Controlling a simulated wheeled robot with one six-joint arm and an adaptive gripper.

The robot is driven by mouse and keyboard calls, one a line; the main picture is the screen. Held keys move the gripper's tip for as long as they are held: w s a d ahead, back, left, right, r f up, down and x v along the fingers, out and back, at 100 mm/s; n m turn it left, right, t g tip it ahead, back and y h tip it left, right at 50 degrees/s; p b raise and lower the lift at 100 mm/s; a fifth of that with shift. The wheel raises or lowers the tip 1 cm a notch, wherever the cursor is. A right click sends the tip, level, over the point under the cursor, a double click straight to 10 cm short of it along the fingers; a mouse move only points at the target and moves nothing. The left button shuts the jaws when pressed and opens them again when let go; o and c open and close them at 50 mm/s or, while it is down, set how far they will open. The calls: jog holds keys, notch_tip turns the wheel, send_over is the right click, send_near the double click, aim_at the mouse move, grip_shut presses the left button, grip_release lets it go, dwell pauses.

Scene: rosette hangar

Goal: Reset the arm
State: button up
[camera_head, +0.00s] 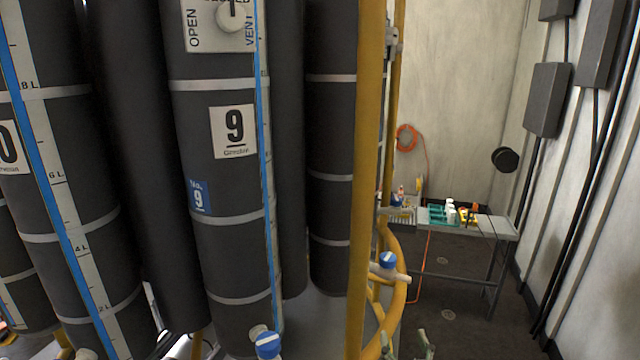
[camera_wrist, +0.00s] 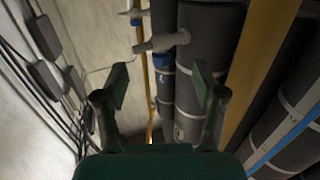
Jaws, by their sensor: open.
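My gripper (camera_wrist: 160,84) is open and empty in the wrist view, its two green-grey fingers apart. What look like its fingertips (camera_head: 406,344) also show at the bottom edge of the head view, right of the yellow frame. The rest of my arm is not in view. In the wrist view a grey valve handle (camera_wrist: 160,43) shows beyond the fingers, in front of dark cylinders; I see no contact with it.
Tall dark cylinders, one marked 9 (camera_head: 234,132), fill the left. A yellow post (camera_head: 368,150) and a blue-capped valve (camera_head: 388,261) stand beside them. A bench (camera_head: 497,226) with small items stands at the back right. Open floor (camera_head: 455,325) lies before it.

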jog(key=s+f+g, duration=0.1)
jog(key=s+f, duration=0.6)
jog(key=s, duration=0.6)
jog(key=s+f, duration=0.6)
jog(key=s, duration=0.6)
jog(key=s+r+g, duration=0.1)
jog(key=s+r, duration=0.1)
jog(key=s, duration=0.9)
jog(key=s+r, duration=0.2)
jog(key=s, duration=0.9)
jog(key=shift+s+g, duration=0.3)
jog(key=shift+g, duration=0.1)
